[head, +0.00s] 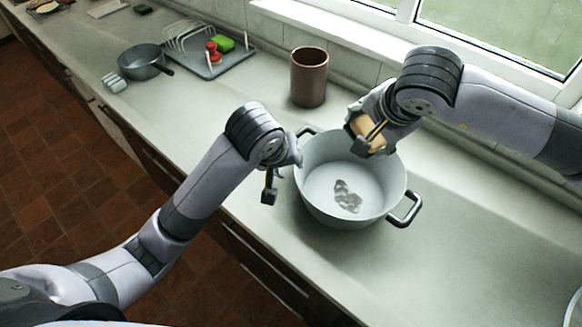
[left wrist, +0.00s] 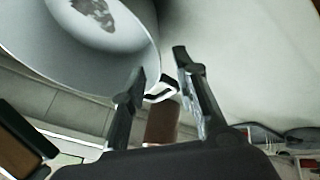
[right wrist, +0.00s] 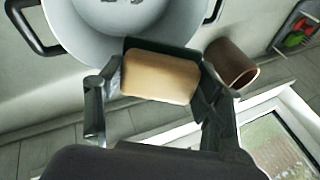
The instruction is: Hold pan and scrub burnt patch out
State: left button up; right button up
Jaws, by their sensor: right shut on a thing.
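The grey-white pan (head: 330,205) stands on the counter, its two dark loop handles at upper left and lower right. A dark grey burnt patch (head: 347,197) lies on its inside floor; it also shows in the left wrist view (left wrist: 95,12). My right gripper (head: 372,140) is shut on a tan scrubbing block (right wrist: 160,76) with a dark side, held above the pan's far rim, apart from the patch. My left gripper (head: 272,190) is open beside the pan's left side. In the left wrist view, the far handle (left wrist: 163,88) shows beyond the gap between its fingers.
A brown cylinder-shaped crock (head: 309,78) stands behind the pan near the window wall. A dish rack (head: 205,55) and a small dark saucepan (head: 143,62) stand further left. The counter's front edge runs below my left arm.

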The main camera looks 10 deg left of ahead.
aim_at(300, 181)
pick_arm(q)
jog(key=x, duration=0.3)
jog(key=s+x, duration=0.1)
jog(key=x, duration=0.3)
jog(key=d+x, duration=0.1)
jog(key=x, duration=0.2)
jog(key=shift+f, duration=0.65)
jog(key=shift+c, duration=0.2)
grip_shut()
jog(key=shift+r, duration=0.1)
dwell(0.3)
